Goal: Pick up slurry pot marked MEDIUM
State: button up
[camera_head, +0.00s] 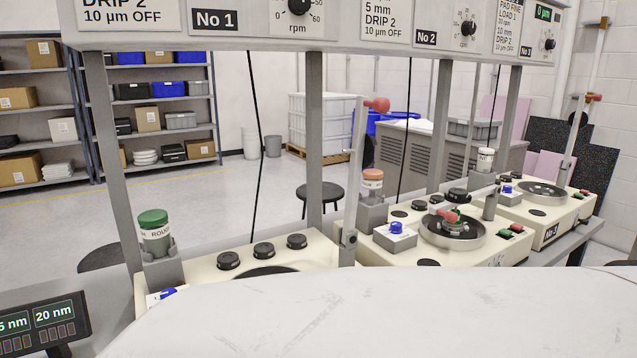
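A pot with an orange cap (372,183) stands upright in a grey holder at the back left of the No 2 polishing machine (385,250). Its label is too small to read. A pot with a green cap (155,232) stands in a grey holder on the left machine; its label begins "ROU". A pot with a white cap (485,161) stands farther right, its label also unreadable. No readable MEDIUM mark shows. My gripper is not in view.
A broad pale surface hides the lower middle and right. Upright grey posts and a lever with a red knob (377,105) stand close around the orange-capped pot. A display (42,325) is at lower left. Shelves (145,110) stand far behind, beyond open floor.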

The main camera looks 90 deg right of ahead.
aim_at(372, 179)
jog(key=z, duration=2.85)
jog(key=l+u, duration=0.35)
jog(key=l, duration=1.2)
jog(key=i+l+u, duration=0.1)
jog(key=i+l, duration=0.35)
jog(key=i, duration=0.9)
